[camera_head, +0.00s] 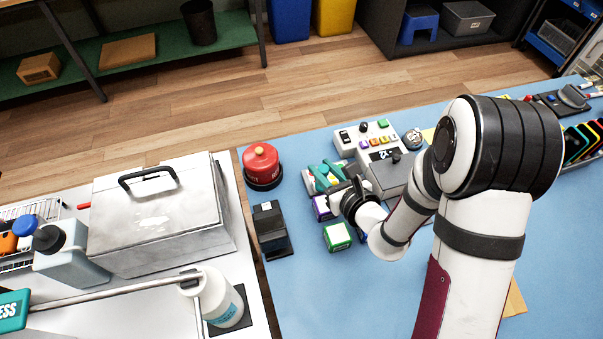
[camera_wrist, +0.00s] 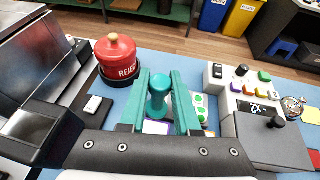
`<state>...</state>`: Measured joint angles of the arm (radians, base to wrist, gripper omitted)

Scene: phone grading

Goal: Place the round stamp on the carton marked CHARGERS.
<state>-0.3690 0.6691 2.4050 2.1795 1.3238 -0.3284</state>
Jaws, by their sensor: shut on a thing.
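My gripper (camera_wrist: 158,88) has teal fingers closed around a teal knobbed handle (camera_wrist: 157,98), which looks like that of the round stamp. In the head view my gripper (camera_head: 326,178) is over the blue mat, and its held thing is too small to make out. A carton with a purple face (camera_head: 322,207) lies just below my gripper in the picture, partly hidden by my wrist. A green and white carton (camera_head: 338,236) stands nearer the camera. The purple edge (camera_wrist: 157,127) also shows beneath the stamp in the wrist view. I cannot read CHARGERS on either carton.
A red round REJECT piece with a knob (camera_head: 261,165) stands at the mat's left. A black device (camera_head: 271,230) is below it. A control panel with buttons (camera_head: 366,139) and a grey block (camera_head: 392,175) lie to the right. The blue mat (camera_head: 300,290) is clear in front.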

